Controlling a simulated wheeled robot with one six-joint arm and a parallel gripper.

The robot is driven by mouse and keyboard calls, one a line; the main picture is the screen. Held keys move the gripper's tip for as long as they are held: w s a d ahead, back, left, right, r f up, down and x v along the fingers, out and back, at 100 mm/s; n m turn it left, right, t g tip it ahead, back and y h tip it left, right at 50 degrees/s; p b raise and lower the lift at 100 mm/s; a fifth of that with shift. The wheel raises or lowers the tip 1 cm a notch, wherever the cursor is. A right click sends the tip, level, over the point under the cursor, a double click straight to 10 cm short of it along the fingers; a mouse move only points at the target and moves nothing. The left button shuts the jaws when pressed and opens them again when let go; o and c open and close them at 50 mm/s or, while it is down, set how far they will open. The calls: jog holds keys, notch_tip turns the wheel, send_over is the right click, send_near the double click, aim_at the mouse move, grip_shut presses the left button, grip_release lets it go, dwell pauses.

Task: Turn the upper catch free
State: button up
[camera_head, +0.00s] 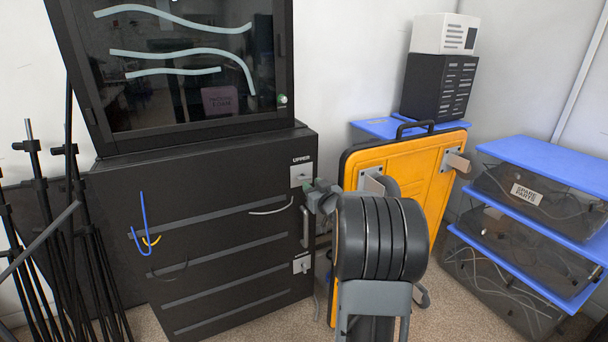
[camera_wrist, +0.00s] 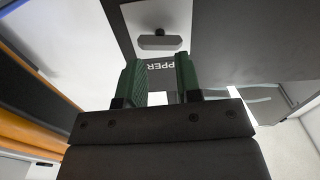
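The upper catch (camera_head: 301,177) is a small grey latch on a pale plate near the top right corner of the black cabinet front (camera_head: 200,245), under the label "UPPER". In the wrist view the catch (camera_wrist: 160,42) shows as a grey bar on a light plate, beyond the fingertips. My gripper (camera_wrist: 159,62) has green fingers, parted with a clear gap and nothing between them. In the head view my gripper (camera_head: 317,191) is close beside the catch plate, at its lower right. I cannot tell the exact distance, but the fingers are not around the bar.
A lower catch (camera_head: 301,263) and a vertical handle (camera_head: 305,227) are on the same cabinet side. An orange panel (camera_head: 412,180) stands just right of the cabinet, close to my arm. Tripod stands (camera_head: 75,220) are at left; blue shelves (camera_head: 545,158) are at right.

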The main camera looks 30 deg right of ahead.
aim_at(304, 177)
jog(key=shift+m, duration=0.3)
jog(key=shift+w, duration=0.2)
jog(key=shift+w+d, duration=0.15)
jog(key=shift+w, duration=0.95)
jog(key=shift+c, duration=0.2)
grip_shut()
jog(key=shift+b, duration=0.3)
dwell(0.4)
jog(key=shift+o, duration=0.2)
grip_release()
